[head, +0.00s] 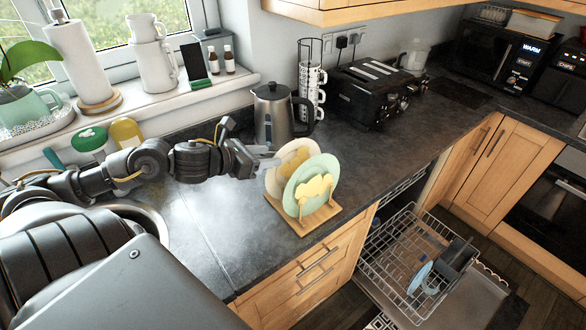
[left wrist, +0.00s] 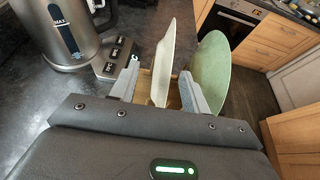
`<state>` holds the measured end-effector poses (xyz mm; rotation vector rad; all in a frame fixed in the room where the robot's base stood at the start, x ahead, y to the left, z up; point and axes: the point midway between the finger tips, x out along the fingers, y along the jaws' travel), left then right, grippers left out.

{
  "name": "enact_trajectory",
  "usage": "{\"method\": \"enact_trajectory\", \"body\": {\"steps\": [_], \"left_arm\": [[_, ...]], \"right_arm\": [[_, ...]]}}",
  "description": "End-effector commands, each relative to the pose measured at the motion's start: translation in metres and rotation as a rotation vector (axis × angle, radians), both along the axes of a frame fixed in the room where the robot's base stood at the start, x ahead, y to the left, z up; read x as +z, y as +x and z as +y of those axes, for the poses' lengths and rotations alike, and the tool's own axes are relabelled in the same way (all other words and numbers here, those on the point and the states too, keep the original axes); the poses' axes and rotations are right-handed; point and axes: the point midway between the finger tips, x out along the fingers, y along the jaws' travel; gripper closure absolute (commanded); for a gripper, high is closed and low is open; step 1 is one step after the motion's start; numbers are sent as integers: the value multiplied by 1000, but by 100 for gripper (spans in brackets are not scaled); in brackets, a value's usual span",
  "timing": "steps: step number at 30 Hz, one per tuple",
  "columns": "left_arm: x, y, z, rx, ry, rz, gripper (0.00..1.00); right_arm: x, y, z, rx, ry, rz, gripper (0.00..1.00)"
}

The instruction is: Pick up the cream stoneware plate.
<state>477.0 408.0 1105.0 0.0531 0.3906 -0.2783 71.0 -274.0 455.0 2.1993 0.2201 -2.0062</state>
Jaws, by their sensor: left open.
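The cream stoneware plate (head: 283,158) stands upright in a wooden rack (head: 322,219) on the dark worktop, partly hidden behind a pale green plate (head: 306,177). In the left wrist view the cream plate (left wrist: 162,62) shows nearly edge-on and leans a little. My left gripper (head: 266,165) is at the plate's left edge. In the left wrist view its open fingers (left wrist: 161,88) lie on either side of the cream plate's near edge, with a gap on each side. The green plate (left wrist: 210,72) is beyond the right finger. My right gripper is not in view.
A steel kettle (head: 272,114) stands just behind the rack, with a mug stand (head: 312,90) and a black toaster (head: 366,92) beyond. An open dishwasher basket (head: 412,265) is below on the right. The worktop right of the rack is clear.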

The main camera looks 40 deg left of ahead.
Motion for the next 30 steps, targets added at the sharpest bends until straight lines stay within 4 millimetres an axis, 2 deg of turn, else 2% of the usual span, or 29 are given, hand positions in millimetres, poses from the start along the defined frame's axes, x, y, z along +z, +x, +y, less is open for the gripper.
{"method": "enact_trajectory", "body": {"steps": [4, 14, 22, 30], "left_arm": [[-2, 9, -3, 0, 1, -1, 53], [-4, 14, -5, 0, 0, 0, 53], [-10, 39, -15, 1, -5, -2, 53], [-24, 58, -20, -2, 2, 1, 53]], "right_arm": [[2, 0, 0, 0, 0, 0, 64], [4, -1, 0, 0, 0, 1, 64], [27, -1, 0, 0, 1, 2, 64], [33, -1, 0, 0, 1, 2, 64]]}}
